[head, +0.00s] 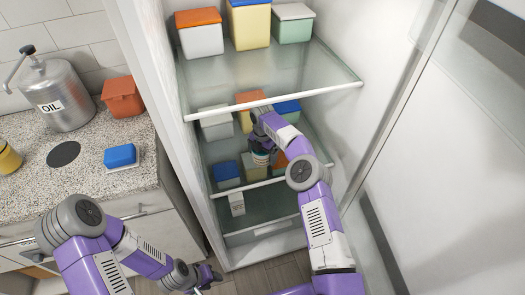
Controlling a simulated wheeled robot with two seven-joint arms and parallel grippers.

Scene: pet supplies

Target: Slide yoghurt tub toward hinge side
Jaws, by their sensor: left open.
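What appears to be the yoghurt tub (260,158), a small pale round tub with a dark band, is inside the open fridge among lidded boxes. My right arm reaches into the fridge, and its gripper (261,143) is right at the tub, pointing down. The arm and wrist cover its fingers, so I cannot tell whether they touch or grip the tub. My left gripper (207,279) is open and empty, low at the bottom of the view, outside the fridge and in front of the counter.
Lidded boxes crowd the shelves: a blue-lidded box (227,174) left of the tub and an orange-lidded white box (200,33) above. A white carton (237,203) stands lower. The fridge door (440,170) is open at right. The counter (95,185) holds an oil can (58,95).

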